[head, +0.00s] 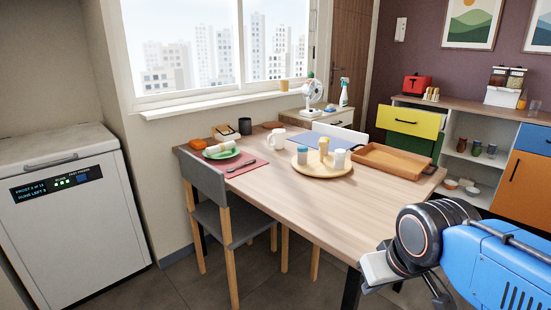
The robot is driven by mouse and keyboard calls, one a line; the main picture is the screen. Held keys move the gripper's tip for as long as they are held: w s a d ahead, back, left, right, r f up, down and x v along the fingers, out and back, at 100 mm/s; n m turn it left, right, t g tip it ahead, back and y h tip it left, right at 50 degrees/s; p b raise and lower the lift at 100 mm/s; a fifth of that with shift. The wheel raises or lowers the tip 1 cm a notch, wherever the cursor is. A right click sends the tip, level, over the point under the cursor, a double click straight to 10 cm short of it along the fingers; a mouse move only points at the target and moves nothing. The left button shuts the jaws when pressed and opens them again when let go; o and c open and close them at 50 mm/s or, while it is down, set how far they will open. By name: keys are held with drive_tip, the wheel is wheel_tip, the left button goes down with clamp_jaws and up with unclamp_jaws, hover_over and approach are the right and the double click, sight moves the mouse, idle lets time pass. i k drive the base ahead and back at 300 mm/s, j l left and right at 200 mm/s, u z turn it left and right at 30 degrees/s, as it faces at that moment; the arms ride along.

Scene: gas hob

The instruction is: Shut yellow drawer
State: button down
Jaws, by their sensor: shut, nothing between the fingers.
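The yellow drawer (409,121) is in the upper right of the head view, in the low cabinet against the purple wall. It has a dark bar handle on its front. Its front appears to stand out from the green front (424,148) below it, so it looks partly open; how far is hard to tell. My gripper (374,272) is at the lower right, in front of the table's near right edge. It is shut and empty, well apart from the drawer, with the table between them in the picture.
The wooden table (310,205) fills the middle, bearing an empty brown tray (398,160) and a round board (320,172) with shakers. A grey chair (229,215) stands at its left. An orange door (527,165) is right of the open shelves.

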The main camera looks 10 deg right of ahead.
sight(427, 125)
drive_tip(key=l+u, duration=0.1)
drive_tip(key=l, duration=0.95)
drive_tip(key=k+l+u, duration=0.1)
drive_tip(key=l, duration=0.9)
drive_tip(key=i+l, duration=0.15)
drive_tip(key=l, duration=0.2)
drive_tip(key=i+l, duration=0.15)
drive_tip(key=l, duration=0.2)
drive_tip(key=i+l+u, duration=0.1)
drive_tip(key=l, duration=0.25)
drive_tip(key=i+l, duration=0.2)
drive_tip(key=l, duration=0.2)
drive_tip(key=i+l+u, duration=0.1)
drive_tip(key=l, duration=0.25)
drive_tip(key=i+l, duration=0.15)
drive_tip(key=l, duration=0.25)
